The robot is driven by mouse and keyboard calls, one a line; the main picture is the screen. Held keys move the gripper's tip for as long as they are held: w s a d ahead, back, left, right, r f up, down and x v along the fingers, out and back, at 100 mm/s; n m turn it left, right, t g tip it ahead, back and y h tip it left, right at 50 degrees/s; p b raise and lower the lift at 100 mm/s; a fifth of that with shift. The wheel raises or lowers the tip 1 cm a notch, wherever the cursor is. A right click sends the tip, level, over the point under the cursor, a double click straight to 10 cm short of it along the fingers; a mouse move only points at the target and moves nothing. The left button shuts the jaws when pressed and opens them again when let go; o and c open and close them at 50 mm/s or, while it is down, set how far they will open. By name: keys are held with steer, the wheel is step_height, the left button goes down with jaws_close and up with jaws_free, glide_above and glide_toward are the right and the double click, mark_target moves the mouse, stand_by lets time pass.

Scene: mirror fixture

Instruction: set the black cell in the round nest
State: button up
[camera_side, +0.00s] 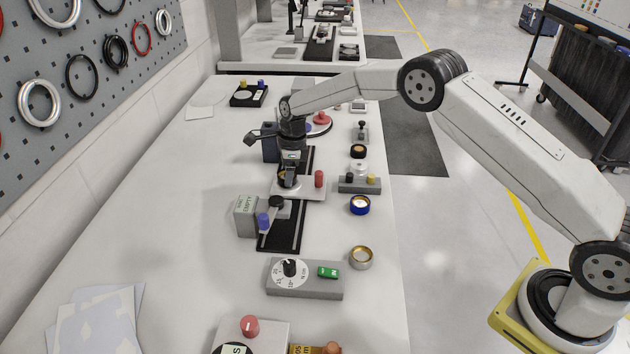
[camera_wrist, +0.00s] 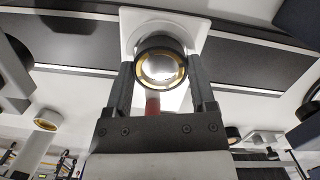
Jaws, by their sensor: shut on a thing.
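The black cell (camera_wrist: 160,66), a dark ring with a gold inner rim and clear glass, is gripped between the two fingers of my gripper (camera_wrist: 161,85) in the wrist view. In the side view my gripper (camera_side: 289,178) points down over a white plate (camera_side: 312,190) with a red knob (camera_side: 319,178). The white plate also shows behind the cell in the wrist view (camera_wrist: 190,24). I cannot tell whether the cell touches the plate.
A grey box (camera_side: 246,216) and a blue-knobbed clamp (camera_side: 264,221) stand close by. To the right are a grey block with knobs (camera_side: 359,184), a blue ring (camera_side: 360,205), a brass ring (camera_side: 361,257) and another dark ring (camera_side: 358,151). A dial box (camera_side: 304,279) stands nearer. The bench's left side is mostly clear.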

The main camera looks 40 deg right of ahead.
steer(key=shift+f, duration=0.5)
stand_by(0.5)
steer(key=o, duration=1.2)
steer(key=shift+r, duration=0.1)
steer(key=shift+r, duration=3.45)
